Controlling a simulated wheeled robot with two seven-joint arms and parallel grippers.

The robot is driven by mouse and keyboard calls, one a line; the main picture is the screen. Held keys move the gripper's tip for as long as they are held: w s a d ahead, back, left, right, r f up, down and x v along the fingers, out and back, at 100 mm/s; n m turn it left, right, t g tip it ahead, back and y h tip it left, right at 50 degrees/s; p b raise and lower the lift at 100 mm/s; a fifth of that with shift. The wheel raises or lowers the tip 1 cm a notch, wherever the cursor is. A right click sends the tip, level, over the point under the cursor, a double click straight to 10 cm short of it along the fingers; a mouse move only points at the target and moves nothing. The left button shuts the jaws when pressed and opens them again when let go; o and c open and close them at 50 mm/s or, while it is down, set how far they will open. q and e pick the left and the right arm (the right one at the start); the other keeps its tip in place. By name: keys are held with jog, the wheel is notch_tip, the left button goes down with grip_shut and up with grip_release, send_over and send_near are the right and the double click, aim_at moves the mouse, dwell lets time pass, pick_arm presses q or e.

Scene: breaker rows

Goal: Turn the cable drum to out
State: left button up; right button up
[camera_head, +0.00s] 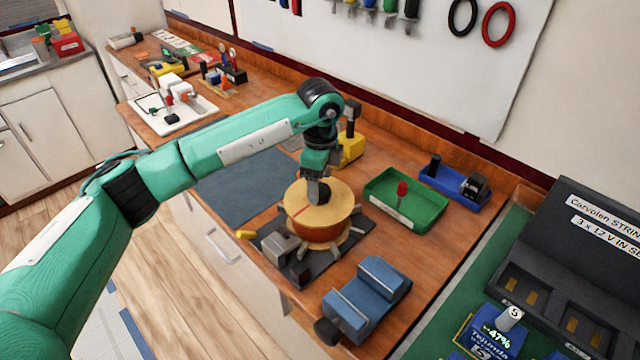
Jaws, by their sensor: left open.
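The cable drum (322,222) stands on a dark base plate (268,238) on the wooden bench. It has a round, pale wooden top with a thin red line on its left part, an orange-brown body and pale pegs around its lower rim. A grey block sits on the plate at its front left. My left gripper (318,196) points down onto the middle of the drum's top. Its fingers are around or just above a dark hub, and the contact is hidden. My right gripper is not in view.
A green tray (437,222) with a red-topped piece stands right of the drum. A blue vise (366,300) is in front, and a blue fixture (440,188) and yellow block (352,152) are behind. A grey-blue mat (240,180) lies left. A black battery rack (570,270) is at right.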

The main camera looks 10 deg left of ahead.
pick_arm(q)
notch_tip(320, 180, up, 12)
jog(key=b, duration=0.2)
jog(key=shift+r+b, duration=0.25)
jog(key=shift+b, duration=0.1)
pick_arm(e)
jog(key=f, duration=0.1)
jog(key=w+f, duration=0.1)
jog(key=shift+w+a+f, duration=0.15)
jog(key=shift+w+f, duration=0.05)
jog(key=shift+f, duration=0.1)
